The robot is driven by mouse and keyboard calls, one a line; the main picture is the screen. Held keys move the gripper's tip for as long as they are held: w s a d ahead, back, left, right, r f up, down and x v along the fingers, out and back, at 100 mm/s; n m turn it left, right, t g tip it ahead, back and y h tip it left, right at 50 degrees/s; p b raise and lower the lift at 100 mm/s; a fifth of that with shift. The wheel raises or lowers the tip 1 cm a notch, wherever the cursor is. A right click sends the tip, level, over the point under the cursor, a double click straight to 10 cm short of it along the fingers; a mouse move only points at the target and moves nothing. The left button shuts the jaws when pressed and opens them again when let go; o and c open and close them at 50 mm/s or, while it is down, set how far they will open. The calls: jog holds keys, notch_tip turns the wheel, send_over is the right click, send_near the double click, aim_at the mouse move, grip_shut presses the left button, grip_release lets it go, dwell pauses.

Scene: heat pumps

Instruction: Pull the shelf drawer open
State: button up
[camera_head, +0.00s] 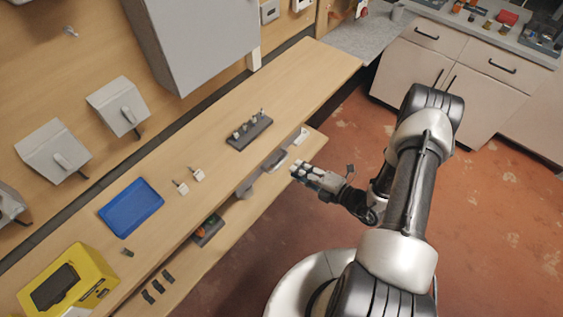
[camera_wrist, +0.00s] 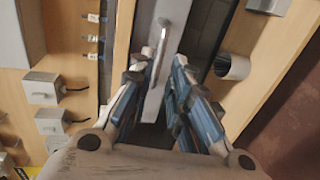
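The shelf drawer shows in the wrist view as a pale grey front (camera_wrist: 170,28) with a raised bar handle (camera_wrist: 158,52). In the head view its grey front (camera_head: 275,160) sits under the workbench top, above the lower shelf. My gripper (camera_head: 297,172) is in front of it, on the floor side of the bench. In the wrist view my gripper (camera_wrist: 163,62) points at the drawer with its fingers apart. The handle lies near the left fingertip, roughly between the two fingers. I cannot tell whether they touch. The drawer looks shut, though its edges are partly hidden by the fingers.
A hollow grey cylinder (camera_wrist: 233,66) lies right of the fingers. The bench (camera_head: 320,72) carries a dark rack (camera_head: 249,132), a blue tray (camera_head: 131,207) and a yellow device (camera_head: 70,284). Cabinets (camera_head: 455,65) stand back right. The red floor (camera_head: 490,215) is largely clear.

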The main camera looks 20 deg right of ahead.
aim_at(281, 161)
jog(key=b+x, duration=0.1)
jog(key=x, duration=0.7)
jog(key=shift+w, duration=0.15)
grip_shut()
dwell(0.3)
